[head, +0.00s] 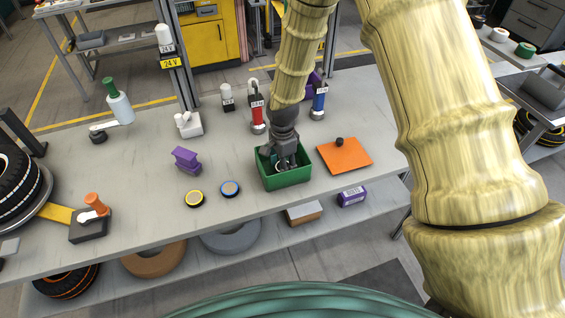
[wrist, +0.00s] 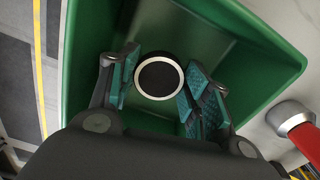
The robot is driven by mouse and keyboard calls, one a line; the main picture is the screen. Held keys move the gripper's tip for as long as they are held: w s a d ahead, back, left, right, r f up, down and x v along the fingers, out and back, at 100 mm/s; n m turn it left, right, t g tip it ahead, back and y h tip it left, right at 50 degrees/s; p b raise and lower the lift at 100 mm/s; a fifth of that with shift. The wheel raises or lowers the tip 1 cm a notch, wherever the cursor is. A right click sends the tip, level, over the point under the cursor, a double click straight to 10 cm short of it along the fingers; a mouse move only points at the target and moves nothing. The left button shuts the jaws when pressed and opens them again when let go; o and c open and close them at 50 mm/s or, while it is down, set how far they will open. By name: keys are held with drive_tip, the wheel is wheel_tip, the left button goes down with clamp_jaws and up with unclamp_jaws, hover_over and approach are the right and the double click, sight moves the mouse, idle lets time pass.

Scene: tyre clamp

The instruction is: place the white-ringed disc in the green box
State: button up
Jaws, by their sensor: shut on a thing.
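The green box (head: 288,181) stands near the front edge of the table, and its walls (wrist: 268,62) surround the view from the wrist. My gripper (head: 281,163) points down into the box, with its fingers below the rim. In the wrist view it is shut on the white-ringed disc (wrist: 159,77), which has a dark face and a white ring. The disc is inside the box walls. I cannot tell whether it touches the box floor. In the head view the gripper and front wall hide most of it.
A yellow-ringed disc (head: 194,198) and a blue-ringed disc (head: 230,189) lie left of the box. An orange plate (head: 345,155) with a dark knob lies right.

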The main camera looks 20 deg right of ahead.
drive_tip(key=shift+f, duration=0.25)
drive_tip(key=o, duration=0.7)
drive_tip(key=shift+r, duration=0.1)
drive_tip(key=shift+o, duration=0.2)
drive_tip(key=shift+r, duration=0.2)
wheel_tip(320, 180, up, 12)
drive_tip(key=b, duration=0.4)
drive_tip(key=shift+f, duration=0.1)
